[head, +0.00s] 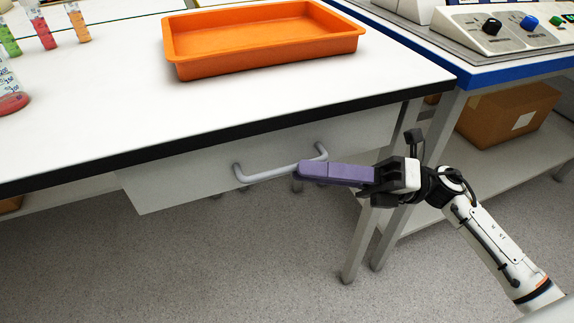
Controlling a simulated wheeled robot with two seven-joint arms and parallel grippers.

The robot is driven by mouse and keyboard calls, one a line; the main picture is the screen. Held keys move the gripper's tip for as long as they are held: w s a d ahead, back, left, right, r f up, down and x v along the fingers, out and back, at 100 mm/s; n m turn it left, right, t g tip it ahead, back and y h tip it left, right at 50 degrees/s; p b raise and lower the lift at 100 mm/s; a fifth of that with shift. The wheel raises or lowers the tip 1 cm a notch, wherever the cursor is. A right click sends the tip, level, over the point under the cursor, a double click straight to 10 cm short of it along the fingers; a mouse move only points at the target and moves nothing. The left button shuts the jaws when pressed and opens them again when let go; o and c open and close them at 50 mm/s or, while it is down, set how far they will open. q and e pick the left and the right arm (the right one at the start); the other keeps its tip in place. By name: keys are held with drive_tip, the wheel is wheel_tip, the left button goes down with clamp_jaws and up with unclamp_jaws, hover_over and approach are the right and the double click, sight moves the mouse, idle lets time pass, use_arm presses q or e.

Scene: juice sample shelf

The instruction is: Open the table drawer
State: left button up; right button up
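The table drawer (190,170) has a pale front under the black edge of the white tabletop, and it looks shut. Its grey bar handle (268,174) runs across the middle of the front. My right gripper (303,169) comes in from the right with its long purple fingers pointing left. The fingertips overlap the right part of the handle in the head view. I cannot tell whether they touch it or are around it. The fingers line up one behind the other, so the gap between them is hidden. My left gripper is not in view.
An orange tray (262,62) sits on the white tabletop (110,110). Several tubes of coloured liquid and a flask (10,95) stand at the left. A blue-edged bench at the right holds a control panel (510,30), with a cardboard box (508,112) beneath. The floor before the drawer is clear.

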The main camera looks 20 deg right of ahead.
sight(287, 169)
drive_tip(key=shift+x, duration=2.3)
drive_tip(key=shift+c, duration=0.4)
clamp_jaws()
